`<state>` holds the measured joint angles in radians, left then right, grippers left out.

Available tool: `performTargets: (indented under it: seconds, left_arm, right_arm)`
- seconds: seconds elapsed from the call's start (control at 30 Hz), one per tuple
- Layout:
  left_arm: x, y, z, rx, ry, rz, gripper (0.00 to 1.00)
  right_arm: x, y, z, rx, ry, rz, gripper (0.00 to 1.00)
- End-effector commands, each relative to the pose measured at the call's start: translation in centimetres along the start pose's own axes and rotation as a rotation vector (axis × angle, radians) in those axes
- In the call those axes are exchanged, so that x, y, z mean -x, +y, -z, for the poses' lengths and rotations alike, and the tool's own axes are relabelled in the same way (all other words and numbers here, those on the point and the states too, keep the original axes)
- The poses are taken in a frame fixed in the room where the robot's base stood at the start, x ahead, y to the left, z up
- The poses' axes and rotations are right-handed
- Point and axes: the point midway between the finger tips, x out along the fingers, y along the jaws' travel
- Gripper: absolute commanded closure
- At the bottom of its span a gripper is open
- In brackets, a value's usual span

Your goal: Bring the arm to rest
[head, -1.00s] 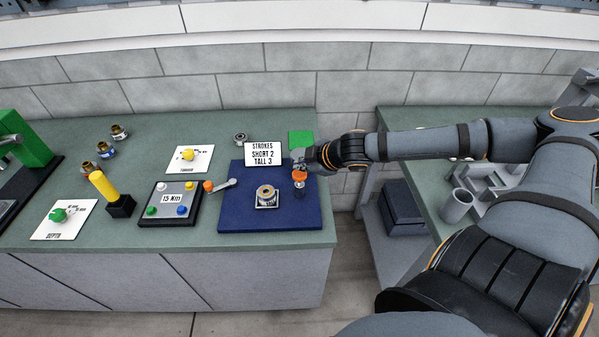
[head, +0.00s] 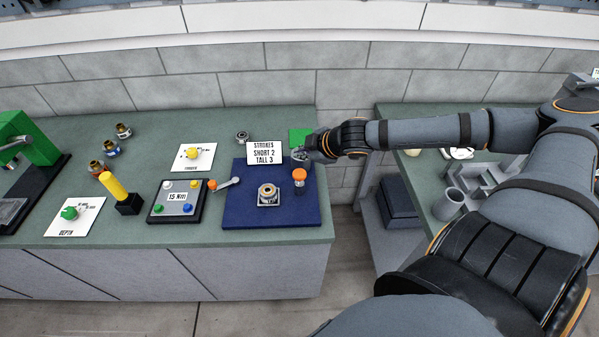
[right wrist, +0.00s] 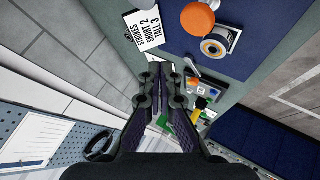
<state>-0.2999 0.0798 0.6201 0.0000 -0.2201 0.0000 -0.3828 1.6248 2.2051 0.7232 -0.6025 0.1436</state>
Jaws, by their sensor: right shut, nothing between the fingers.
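My right arm reaches in from the right in the head view. Its gripper (head: 308,152) is over the back right corner of the blue mat (head: 240,208), beside the strokes sign (head: 264,153). In the right wrist view the gripper (right wrist: 160,75) is shut, with nothing between its fingers. An orange-topped post (head: 300,176) stands on the mat just below the gripper, apart from it; its orange cap also shows in the right wrist view (right wrist: 197,19). A metal spool (head: 268,193) sits on the mat's middle. My left gripper is out of view.
A green square (head: 300,137) lies behind the gripper. Left on the bench are a control box (head: 177,200), a yellow-handled tool (head: 113,186), dial cards and several small spools. A floor gap separates this bench from the right one, which holds a grey cup (head: 448,205).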

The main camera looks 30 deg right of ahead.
Motion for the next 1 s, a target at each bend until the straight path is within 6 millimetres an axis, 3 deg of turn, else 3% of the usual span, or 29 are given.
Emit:
performTargets:
  seconds: [0.37, 0.47, 0.57, 0.63, 0.73, 0.8, 0.87, 0.97, 1.0]
  left_arm:
    - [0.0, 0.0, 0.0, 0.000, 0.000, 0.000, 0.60]
    - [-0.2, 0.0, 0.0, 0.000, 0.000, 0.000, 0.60]
    - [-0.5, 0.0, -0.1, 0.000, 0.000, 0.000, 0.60]
    - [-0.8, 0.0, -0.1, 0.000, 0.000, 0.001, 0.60]
    - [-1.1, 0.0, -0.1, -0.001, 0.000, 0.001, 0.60]
    - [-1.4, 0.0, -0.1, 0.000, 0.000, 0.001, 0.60]
    - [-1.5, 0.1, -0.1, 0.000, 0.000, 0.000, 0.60]
    - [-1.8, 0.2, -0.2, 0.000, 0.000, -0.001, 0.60]
    - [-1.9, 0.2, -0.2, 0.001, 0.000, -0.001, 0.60]
  right_arm:
    - [-0.1, 0.1, -0.1, -0.002, 0.000, -0.002, 1.00]
    - [-0.9, 1.5, -1.5, -0.045, -0.002, -0.037, 1.00]
    - [-3.0, 4.7, -6.3, -0.155, -0.019, -0.128, 1.00]
    - [-4.9, 6.4, -11.9, -0.255, -0.052, -0.202, 1.00]
    - [-7.2, 6.0, -20.6, -0.386, -0.123, -0.278, 1.00]
    - [-8.7, 4.0, -26.3, -0.463, -0.183, -0.308, 1.00]
    - [-9.9, 1.2, -30.8, -0.522, -0.238, -0.319, 1.00]
    - [-11.6, -5.0, -37.0, -0.607, -0.329, -0.313, 1.00]
    - [-12.2, -8.0, -39.1, -0.637, -0.365, -0.302, 1.00]
